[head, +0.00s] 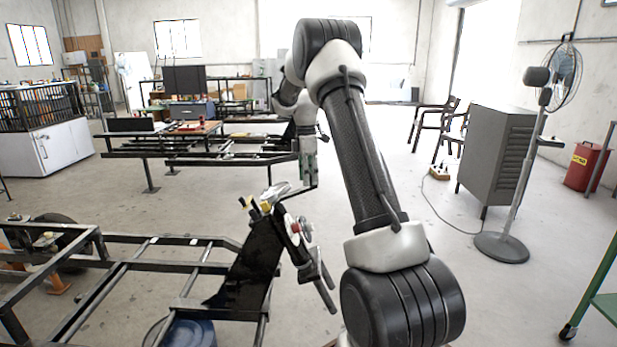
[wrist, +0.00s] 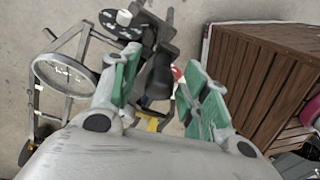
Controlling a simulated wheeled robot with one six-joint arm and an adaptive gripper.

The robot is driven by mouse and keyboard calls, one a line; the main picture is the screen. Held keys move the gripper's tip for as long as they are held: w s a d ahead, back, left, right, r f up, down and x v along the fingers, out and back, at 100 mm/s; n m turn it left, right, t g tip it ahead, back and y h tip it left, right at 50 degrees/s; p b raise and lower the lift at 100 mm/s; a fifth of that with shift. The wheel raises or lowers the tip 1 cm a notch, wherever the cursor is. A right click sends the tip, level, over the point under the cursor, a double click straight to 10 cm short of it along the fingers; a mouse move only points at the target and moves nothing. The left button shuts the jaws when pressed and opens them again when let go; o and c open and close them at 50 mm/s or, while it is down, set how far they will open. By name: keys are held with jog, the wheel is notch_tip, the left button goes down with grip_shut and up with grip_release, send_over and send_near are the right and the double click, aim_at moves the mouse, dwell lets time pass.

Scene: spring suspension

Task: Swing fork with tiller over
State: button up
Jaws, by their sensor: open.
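The assembly that looks like the fork with tiller (head: 290,228) stands at the end of a low dark metal frame (head: 195,265) in the head view. It has dark bars, a red-and-white round part and yellow pieces by a black panel (head: 255,262). My gripper (head: 308,168) is above and behind it, partly hidden by my arm. In the wrist view my gripper (wrist: 160,62) is open, with green pads apart. A dark rounded bar (wrist: 157,82), possibly the tiller, shows between them. I cannot tell whether it touches the pads.
In the wrist view a slatted brown crate (wrist: 265,75) lies to the right and a pale ring (wrist: 67,74) to the left. In the head view a blue drum (head: 185,332) sits under the frame. A grey cabinet (head: 495,155) and fan (head: 540,150) stand right, with open floor before them.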

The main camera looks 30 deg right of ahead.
notch_tip(320, 180, up, 12)
jog(key=w, duration=0.1)
jog(key=shift+w+d+f, duration=0.1)
jog(key=shift+f, duration=0.05)
dwell(0.6)
